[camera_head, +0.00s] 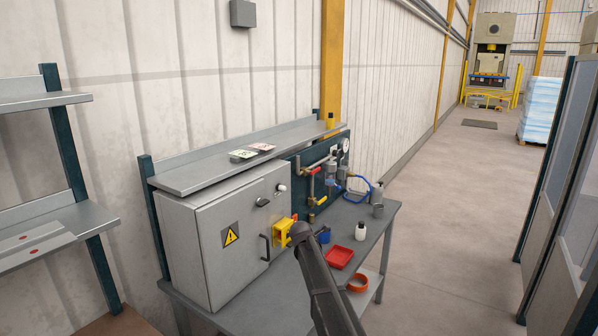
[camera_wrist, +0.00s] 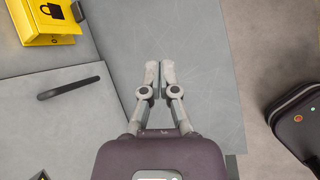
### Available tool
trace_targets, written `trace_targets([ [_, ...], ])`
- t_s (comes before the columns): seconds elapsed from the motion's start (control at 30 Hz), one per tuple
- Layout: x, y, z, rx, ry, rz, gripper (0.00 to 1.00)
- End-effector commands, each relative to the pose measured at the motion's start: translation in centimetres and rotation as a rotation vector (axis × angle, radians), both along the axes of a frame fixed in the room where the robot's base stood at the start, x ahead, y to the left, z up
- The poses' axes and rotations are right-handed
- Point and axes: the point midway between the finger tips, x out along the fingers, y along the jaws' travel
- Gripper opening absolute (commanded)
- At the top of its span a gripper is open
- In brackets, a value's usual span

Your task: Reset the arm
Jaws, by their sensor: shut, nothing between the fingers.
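My gripper (camera_wrist: 156,73) is in the wrist view, its two fingers closed together with nothing between them. It hangs over a bare part of the grey bench top (camera_wrist: 205,60), to the right of the grey cabinet (camera_wrist: 70,120) and its dark handle. My arm rises in the lower middle of the head view in front of the bench; the gripper itself cannot be made out there. A yellow box with a padlock mark (camera_wrist: 45,20) is at the upper left of the wrist view.
Pipes with valves stand behind. A shelf (camera_head: 240,155) runs above the cabinet. The floor (camera_head: 450,220) right of the bench is clear, bounded by dark-framed panels (camera_head: 565,190).

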Motion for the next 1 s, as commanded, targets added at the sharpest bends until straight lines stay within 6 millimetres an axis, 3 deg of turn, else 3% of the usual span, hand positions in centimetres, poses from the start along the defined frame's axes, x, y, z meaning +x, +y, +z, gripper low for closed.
trace_targets([
  [0.03, -2.2, -1.1, -0.8, 0.043, 0.007, -0.068, 0.0],
  [0.5, -16.7, -7.7, -5.2, 0.423, 0.068, -0.786, 0.0],
  [1.0, -32.8, -11.9, -9.0, 0.678, 0.107, -1.596, 0.0],
])
